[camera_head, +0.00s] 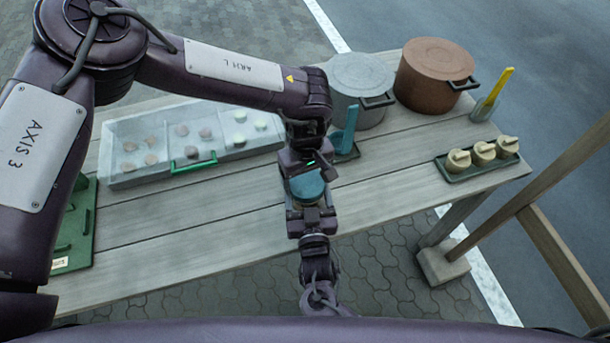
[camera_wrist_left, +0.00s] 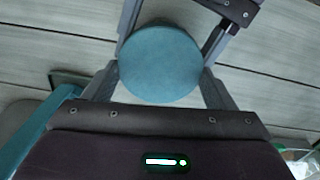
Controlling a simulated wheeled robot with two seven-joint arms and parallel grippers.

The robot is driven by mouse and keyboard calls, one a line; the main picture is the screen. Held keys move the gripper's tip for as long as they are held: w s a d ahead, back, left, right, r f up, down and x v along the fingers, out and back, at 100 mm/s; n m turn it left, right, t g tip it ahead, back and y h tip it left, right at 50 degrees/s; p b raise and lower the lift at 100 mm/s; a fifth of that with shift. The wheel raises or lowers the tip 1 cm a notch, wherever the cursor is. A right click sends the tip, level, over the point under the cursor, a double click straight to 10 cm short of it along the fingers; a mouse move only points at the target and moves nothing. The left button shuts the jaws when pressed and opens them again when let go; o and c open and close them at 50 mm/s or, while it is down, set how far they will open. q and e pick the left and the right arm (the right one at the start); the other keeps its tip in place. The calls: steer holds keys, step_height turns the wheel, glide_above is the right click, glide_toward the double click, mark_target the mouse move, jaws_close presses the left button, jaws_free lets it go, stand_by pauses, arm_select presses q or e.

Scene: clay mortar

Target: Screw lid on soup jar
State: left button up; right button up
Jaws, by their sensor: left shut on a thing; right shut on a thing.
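A round teal lid (camera_head: 307,187) sits level over the soup jar (camera_head: 305,205), of which only a thin pale strip shows beneath it. My left gripper (camera_head: 304,174) is shut on the lid from the far side. In the left wrist view the lid (camera_wrist_left: 160,65) is a plain disc between its two fingers. My right gripper (camera_head: 311,211) is shut on the jar from the near side, and its fingers flank it below the lid. I cannot tell whether the lid's thread is engaged with the jar, as the grippers hide most of the jar.
A compartment tray (camera_head: 120,172) with small round pieces lies left. A grey pot (camera_head: 358,85) and brown pot (camera_head: 435,65) stand at the back. A teal upright tool (camera_head: 349,130) is close behind the lid. A tray of small jars (camera_head: 462,175) is right, a green rack (camera_head: 82,225) far left.

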arm_select(q)
steer(key=m, duration=0.3)
steer(key=shift+d, duration=0.15)
steer(key=o, duration=0.9)
steer(key=shift+o, duration=0.2)
steer(key=shift+r, duration=0.1)
steer(key=shift+r, duration=2.2)
steer(key=shift+c, duration=0.3)
